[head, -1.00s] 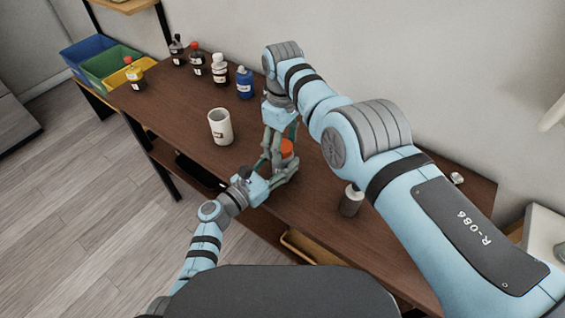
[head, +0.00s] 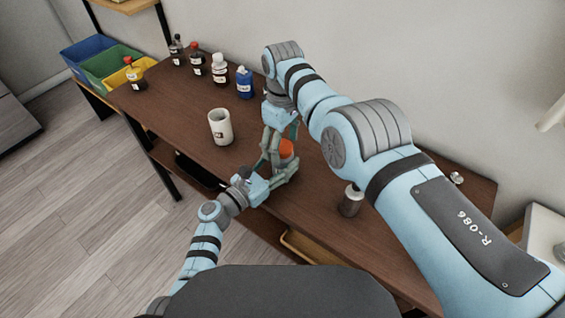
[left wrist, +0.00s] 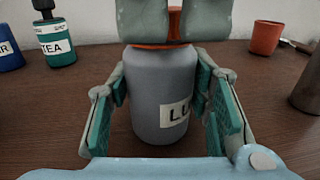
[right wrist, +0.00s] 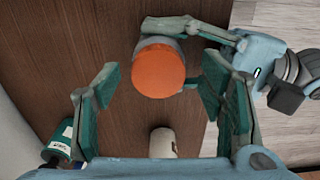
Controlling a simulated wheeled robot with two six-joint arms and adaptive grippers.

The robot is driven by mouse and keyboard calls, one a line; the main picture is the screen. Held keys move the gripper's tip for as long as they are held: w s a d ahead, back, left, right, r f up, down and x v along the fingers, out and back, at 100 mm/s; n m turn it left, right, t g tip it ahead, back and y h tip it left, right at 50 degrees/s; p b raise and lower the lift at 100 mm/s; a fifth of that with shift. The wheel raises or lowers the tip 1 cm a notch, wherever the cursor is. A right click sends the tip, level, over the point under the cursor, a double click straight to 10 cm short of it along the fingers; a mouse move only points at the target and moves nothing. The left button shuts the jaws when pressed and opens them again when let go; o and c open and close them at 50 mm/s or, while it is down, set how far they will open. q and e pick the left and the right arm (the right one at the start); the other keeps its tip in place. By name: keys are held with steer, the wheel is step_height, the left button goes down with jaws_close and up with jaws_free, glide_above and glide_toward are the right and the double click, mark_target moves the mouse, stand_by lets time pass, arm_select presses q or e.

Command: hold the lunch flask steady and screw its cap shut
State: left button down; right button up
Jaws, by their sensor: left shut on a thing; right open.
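The lunch flask (left wrist: 160,95) is a grey jar with a white label, upright on the brown table. Its orange cap (right wrist: 159,71) sits on top; it also shows in the head view (head: 286,148). My left gripper (left wrist: 165,100) is shut on the flask's body, one padded finger on each side. My right gripper (right wrist: 158,95) is open around the cap's level from above, with gaps between its fingers and the cap. In the left wrist view the right fingers hide part of the cap, so I cannot tell how tightly it sits.
A white mug (head: 220,127) stands left of the flask. A green tea bottle (left wrist: 56,42), a blue bottle (head: 244,83) and several others line the table's back. A dark bottle (head: 351,200) stands to the right. An orange cup (left wrist: 266,37) is behind.

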steer(key=shift+r, duration=0.1)
step_height(320, 180, up, 12)
stand_by(0.5)
arm_select(q)
steer(key=c, duration=0.7)
jaws_free()
steer(key=shift+c, duration=0.2)
steer(key=v, duration=1.2)
